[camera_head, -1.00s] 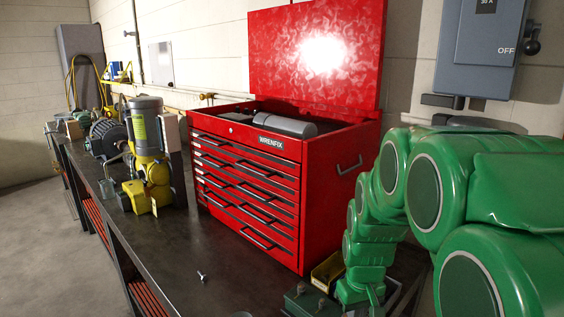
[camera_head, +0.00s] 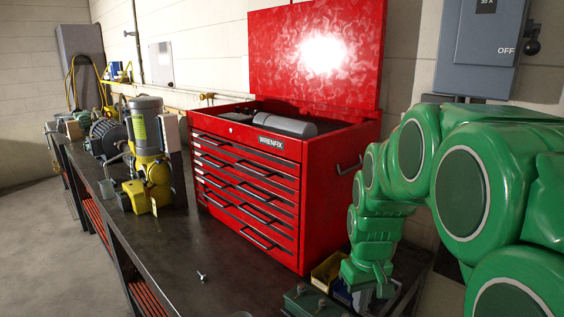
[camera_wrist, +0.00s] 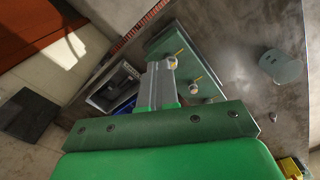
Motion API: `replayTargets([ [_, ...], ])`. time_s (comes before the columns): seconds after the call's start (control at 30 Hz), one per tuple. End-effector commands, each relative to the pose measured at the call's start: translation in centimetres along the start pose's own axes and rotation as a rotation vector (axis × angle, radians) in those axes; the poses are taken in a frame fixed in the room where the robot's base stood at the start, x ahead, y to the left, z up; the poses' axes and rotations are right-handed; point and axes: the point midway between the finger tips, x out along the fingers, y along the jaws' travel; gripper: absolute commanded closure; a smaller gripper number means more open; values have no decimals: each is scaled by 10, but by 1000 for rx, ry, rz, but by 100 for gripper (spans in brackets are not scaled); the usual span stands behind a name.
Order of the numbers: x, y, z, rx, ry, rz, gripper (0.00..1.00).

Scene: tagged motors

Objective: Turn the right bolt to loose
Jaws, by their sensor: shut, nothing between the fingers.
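A green block (camera_head: 304,302) with small bolts on top sits at the bottom of the head view, at the bench's front right. In the wrist view the green block (camera_wrist: 163,42) lies just beyond my gripper. One bolt (camera_wrist: 180,54) and another bolt (camera_wrist: 197,79) stand on it with yellowish marks. I cannot tell how far either bolt is turned. My gripper (camera_wrist: 161,66) has its grey fingers shut and empty. It points at the block beside the bolts; contact cannot be told. In the head view its fingers are mostly hidden at the lower edge.
A red tool chest (camera_head: 290,190) stands close behind the block. A yellow bin (camera_head: 328,268) and a blue bin (camera_head: 341,294) sit near my wrist. A loose screw (camera_head: 202,276) lies on the bench. A yellow motor unit (camera_head: 150,165) stands farther left. The bench front is mostly clear.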

Motion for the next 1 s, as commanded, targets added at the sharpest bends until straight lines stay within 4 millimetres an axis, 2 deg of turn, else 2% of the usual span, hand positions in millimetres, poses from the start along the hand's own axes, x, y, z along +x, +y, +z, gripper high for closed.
replayTargets([
  [0.33,-2,-2,0,-1,-1,0,100],
  [0.63,-9,-24,-6,-1,-1,-1,100],
  [0.87,1,-24,-5,0,-3,-1,100],
  [1.0,14,-24,-5,0,-3,-1,100],
])
